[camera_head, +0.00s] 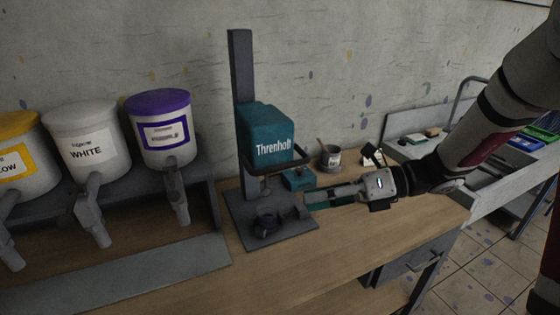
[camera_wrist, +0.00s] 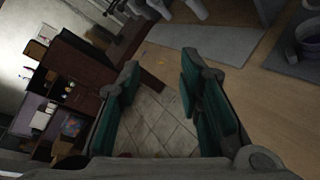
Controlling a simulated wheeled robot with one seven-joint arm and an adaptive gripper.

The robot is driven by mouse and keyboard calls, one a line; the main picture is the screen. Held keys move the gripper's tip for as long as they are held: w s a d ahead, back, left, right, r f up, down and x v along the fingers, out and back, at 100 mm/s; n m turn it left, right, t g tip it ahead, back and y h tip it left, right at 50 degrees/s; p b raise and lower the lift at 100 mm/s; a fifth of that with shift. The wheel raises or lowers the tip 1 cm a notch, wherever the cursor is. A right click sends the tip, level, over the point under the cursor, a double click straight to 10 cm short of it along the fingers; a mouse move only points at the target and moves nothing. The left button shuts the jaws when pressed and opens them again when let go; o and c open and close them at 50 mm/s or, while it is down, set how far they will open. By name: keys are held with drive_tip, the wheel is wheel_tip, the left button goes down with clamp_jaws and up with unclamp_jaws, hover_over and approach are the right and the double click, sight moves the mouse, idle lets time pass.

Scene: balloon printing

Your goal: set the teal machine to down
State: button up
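The teal machine (camera_head: 265,132), lettered "Threnholt", is a teal block on a tall dark column, above a flat grey base plate (camera_head: 240,212). A dark bar handle (camera_head: 246,166) runs around the block's lower front. A small dark round pot (camera_head: 266,222) sits on the base, with a gap between it and the block. My gripper (camera_head: 308,200) is at the right edge of the base, lower than the handle and apart from it. In the wrist view my gripper (camera_wrist: 160,82) is open with nothing between its teal-padded fingers.
A small teal box (camera_head: 298,180) and a grey cup (camera_head: 330,158) stand behind my gripper. Purple-lidded (camera_head: 165,130), white (camera_head: 88,138) and yellow-lidded (camera_head: 22,155) tubs with spouts are on the left rack. The wooden bench front (camera_head: 330,255) is clear.

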sight(281, 167)
drive_tip(key=w+d+f+m+t+y, duration=0.3)
drive_tip(key=w+d+m+t, duration=0.4)
drive_tip(key=m, duration=0.4)
drive_tip(key=p+x, duration=0.1)
drive_tip(key=x, duration=0.6)
drive_tip(key=p+x, duration=0.2)
drive_tip(key=x, duration=0.6)
drive_tip(key=shift+w+a+f, duration=0.15)
drive_tip(key=shift+w+f, duration=0.05)
drive_tip(key=shift+w, duration=0.1)
clamp_jaws()
